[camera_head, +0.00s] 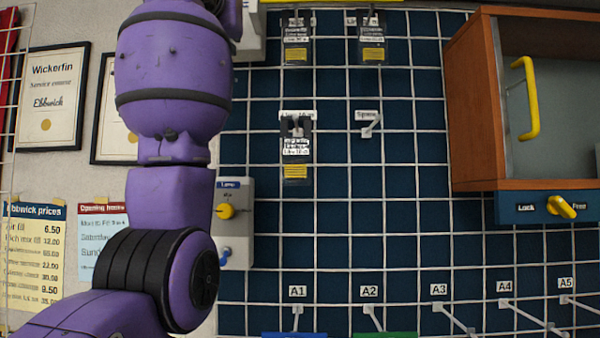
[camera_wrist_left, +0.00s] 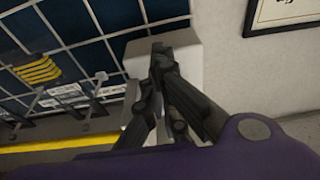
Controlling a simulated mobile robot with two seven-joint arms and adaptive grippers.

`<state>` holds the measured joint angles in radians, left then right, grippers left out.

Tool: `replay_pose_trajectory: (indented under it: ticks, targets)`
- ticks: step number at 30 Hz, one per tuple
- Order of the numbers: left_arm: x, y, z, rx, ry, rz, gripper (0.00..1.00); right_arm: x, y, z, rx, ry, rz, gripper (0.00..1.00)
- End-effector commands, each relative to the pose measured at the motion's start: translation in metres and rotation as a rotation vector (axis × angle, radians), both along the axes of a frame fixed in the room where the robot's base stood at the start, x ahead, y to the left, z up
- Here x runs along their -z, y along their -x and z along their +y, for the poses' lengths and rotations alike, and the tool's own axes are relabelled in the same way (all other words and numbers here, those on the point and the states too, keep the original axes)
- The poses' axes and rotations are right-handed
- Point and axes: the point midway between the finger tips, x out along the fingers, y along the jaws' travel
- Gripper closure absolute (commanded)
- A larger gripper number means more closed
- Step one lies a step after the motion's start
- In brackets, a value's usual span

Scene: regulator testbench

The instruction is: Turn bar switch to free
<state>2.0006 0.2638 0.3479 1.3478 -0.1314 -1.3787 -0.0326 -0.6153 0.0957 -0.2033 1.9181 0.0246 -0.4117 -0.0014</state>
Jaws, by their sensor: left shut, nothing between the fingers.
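The yellow bar switch (camera_head: 561,207) is on a blue panel (camera_head: 520,215) at the right of the head view, under the wooden cabinet. Its bar slants from upper left to lower right, between the label "Lock" on its left and "Free" on its right. My left gripper (camera_wrist_left: 160,48) is shut and empty in the left wrist view, in front of a pale box (camera_wrist_left: 188,52) on the wall. In the head view my left arm rises at the left, far from the switch, and its gripper fingers do not show. My right gripper is not in view.
The wooden cabinet (camera_head: 480,100) with a yellow handle (camera_head: 527,97) juts out above the switch. A lamp box (camera_head: 235,190) with a yellow knob is beside my left arm. Tagged items and labelled hooks hang on the wire grid (camera_head: 350,220), whose middle is largely clear.

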Motion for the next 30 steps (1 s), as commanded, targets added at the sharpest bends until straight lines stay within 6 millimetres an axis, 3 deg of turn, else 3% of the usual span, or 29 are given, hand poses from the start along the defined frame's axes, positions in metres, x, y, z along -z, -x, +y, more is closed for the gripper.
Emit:
replay_pose_trajectory:
  ticks: [30]
  targets:
    - [-0.0066,-0.0033,0.0019,0.001,-0.001,-0.003,1.0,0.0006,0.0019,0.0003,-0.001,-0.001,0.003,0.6]
